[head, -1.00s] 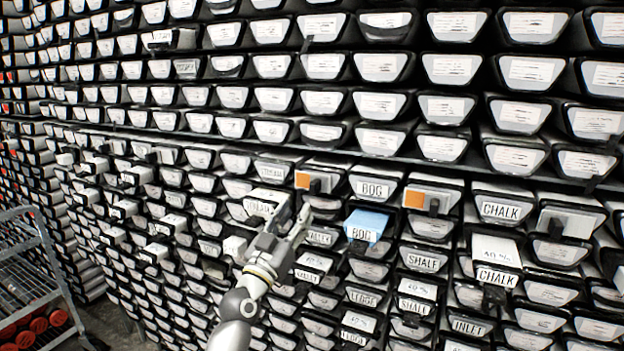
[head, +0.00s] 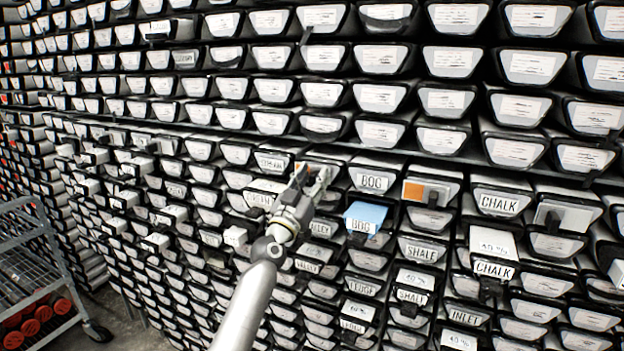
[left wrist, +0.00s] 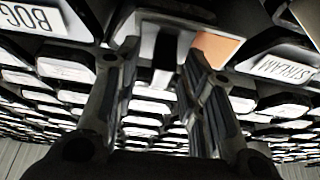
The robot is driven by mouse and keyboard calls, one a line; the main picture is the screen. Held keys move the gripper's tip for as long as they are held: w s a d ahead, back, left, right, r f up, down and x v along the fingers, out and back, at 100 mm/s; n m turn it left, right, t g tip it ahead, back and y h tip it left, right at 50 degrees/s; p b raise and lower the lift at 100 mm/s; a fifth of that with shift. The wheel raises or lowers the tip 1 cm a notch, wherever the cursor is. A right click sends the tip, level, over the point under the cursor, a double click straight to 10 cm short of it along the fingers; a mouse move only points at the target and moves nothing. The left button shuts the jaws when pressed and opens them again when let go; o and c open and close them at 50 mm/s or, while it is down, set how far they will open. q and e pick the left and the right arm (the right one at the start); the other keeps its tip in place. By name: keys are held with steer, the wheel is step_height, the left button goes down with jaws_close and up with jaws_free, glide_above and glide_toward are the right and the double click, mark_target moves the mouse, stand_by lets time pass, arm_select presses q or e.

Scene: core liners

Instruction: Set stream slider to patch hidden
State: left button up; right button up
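The slider plate (head: 329,166) with an orange patch sits between the label STREAM (head: 271,164) and the label BOG (head: 372,181). My left gripper (head: 313,176) is in front of this plate and hides much of it. In the left wrist view, the orange patch (left wrist: 216,47) shows beside a black slider tab (left wrist: 165,47). The two fingers of my left gripper (left wrist: 161,65) are apart, with the tab seen between them. I cannot tell whether they touch it. The STREAM label also shows in the left wrist view (left wrist: 283,68). My right gripper is out of view.
A similar plate with an orange patch (head: 414,191) and a black tab is to the right. A light blue box (head: 365,217) juts out below BOG. White boxes jut out nearby. A metal cart (head: 35,265) stands at the lower left.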

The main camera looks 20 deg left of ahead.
arm_select(q)
jaws_close()
steer(key=shift+a+f+b, duration=0.1)
steer(key=shift+a+b, duration=0.15)
steer(key=shift+b, duration=0.1)
steer(key=a+b, duration=0.3)
steer(key=a, duration=0.1)
steer(key=shift+a, duration=0.1)
